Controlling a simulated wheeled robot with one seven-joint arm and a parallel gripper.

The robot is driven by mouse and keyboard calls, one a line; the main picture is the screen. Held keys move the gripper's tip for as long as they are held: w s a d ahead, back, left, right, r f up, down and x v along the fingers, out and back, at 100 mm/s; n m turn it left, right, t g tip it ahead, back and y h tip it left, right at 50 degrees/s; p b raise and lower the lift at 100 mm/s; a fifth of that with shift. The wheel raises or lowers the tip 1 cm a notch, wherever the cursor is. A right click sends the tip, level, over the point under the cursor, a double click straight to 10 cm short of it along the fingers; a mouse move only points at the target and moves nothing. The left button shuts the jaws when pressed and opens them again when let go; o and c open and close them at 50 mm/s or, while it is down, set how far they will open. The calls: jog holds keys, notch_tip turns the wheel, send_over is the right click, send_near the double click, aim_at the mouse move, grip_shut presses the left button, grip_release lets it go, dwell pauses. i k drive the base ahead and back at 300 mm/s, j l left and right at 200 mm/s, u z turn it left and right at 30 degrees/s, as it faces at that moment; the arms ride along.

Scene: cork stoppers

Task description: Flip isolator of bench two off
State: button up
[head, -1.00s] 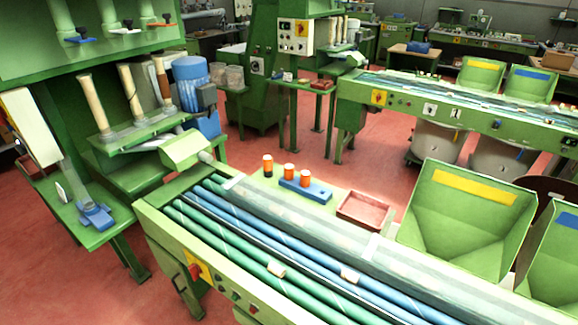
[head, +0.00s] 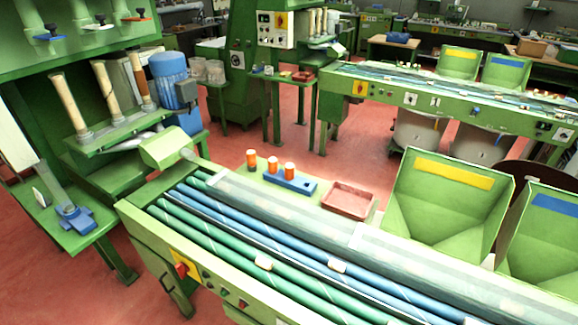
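Two green roller benches show in the head view. The near bench (head: 150,228) has a red rotary switch (head: 181,270) on a yellow plate at the left end of its front panel. The far bench (head: 335,84) has a similar yellow plate with a small red switch (head: 359,88) at the left end of its front. I see no number that tells which is bench two. The near switch's handle looks slanted; the far one is too small to read. My gripper is out of view.
A blue block with orange-topped pieces (head: 290,181) and a red tray (head: 348,200) sit behind the near bench's rollers. Green hoppers (head: 447,205) stand at the right. A green machine with a blue motor (head: 168,80) stands left. Red floor (head: 70,285) is open at lower left.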

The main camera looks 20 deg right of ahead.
aim_at(182, 269)
jog(key=i+j+u, duration=0.3)
jog(key=j, duration=0.15)
jog(key=i+j+u, duration=0.1)
jog(key=j+u, duration=0.15)
jog(key=j, duration=0.15)
jog(key=i+j+u, duration=0.3)
